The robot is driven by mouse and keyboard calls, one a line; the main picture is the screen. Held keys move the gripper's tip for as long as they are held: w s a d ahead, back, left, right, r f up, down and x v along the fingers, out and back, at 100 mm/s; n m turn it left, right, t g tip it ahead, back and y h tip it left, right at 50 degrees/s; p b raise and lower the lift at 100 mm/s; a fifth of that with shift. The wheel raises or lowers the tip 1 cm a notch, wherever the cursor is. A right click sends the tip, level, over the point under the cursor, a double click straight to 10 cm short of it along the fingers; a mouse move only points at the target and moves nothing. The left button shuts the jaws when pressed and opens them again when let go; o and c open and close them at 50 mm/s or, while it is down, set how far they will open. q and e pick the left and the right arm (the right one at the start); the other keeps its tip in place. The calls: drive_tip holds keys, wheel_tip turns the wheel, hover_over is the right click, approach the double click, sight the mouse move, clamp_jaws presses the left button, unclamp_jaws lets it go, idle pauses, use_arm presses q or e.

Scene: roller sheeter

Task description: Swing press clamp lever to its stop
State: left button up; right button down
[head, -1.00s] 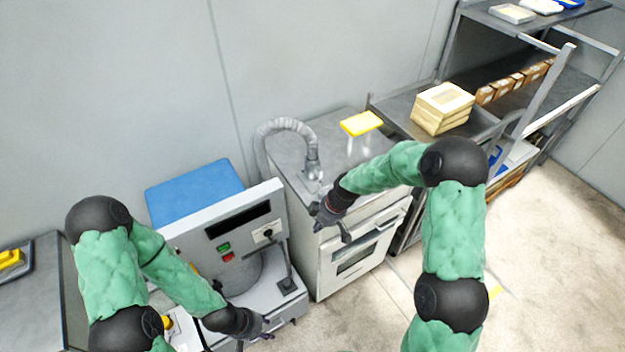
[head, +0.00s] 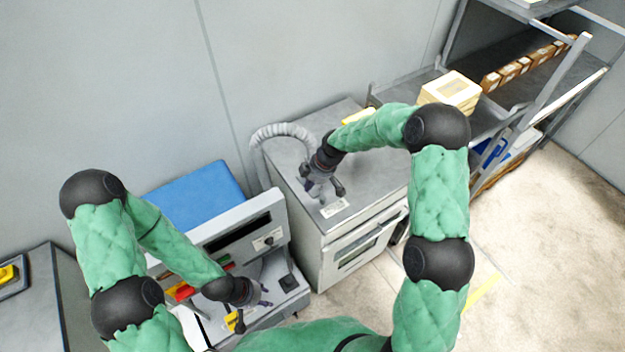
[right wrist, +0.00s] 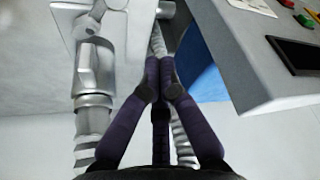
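The press (head: 262,217) is the grey machine with a blue top at left. A black block (head: 288,283) is on its right front; I cannot make out a lever on it now. My right gripper (head: 322,192) is over the grey cabinet top at the hose's end. In the right wrist view, the purple fingers (right wrist: 161,75) come close together in front of the hose; whether they grip anything is unclear. A silver bracket with a rounded part (right wrist: 95,50) stands left of them. My left gripper (head: 253,308) has spread fingers low before the press and looks empty.
A ribbed grey hose (head: 283,131) arches over the cabinet (head: 368,170). A yellow-cream stack (head: 450,90) lies on the bench behind. Shelves with several boxes (head: 520,68) stand at the right. The floor (head: 540,240) at right is clear.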

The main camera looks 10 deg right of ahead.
drive_tip(key=x, duration=0.6)
drive_tip(key=shift+p, duration=0.35)
drive_tip(key=shift+d+f, duration=0.1)
drive_tip(key=shift+d, duration=0.2)
drive_tip(key=shift+s+d+p, duration=0.35)
drive_tip(key=shift+d, duration=0.4)
drive_tip(key=shift+s+d+p, duration=0.3)
drive_tip(key=shift+d, duration=0.4)
drive_tip(key=shift+f, duration=0.1)
drive_tip(key=shift+d, duration=0.1)
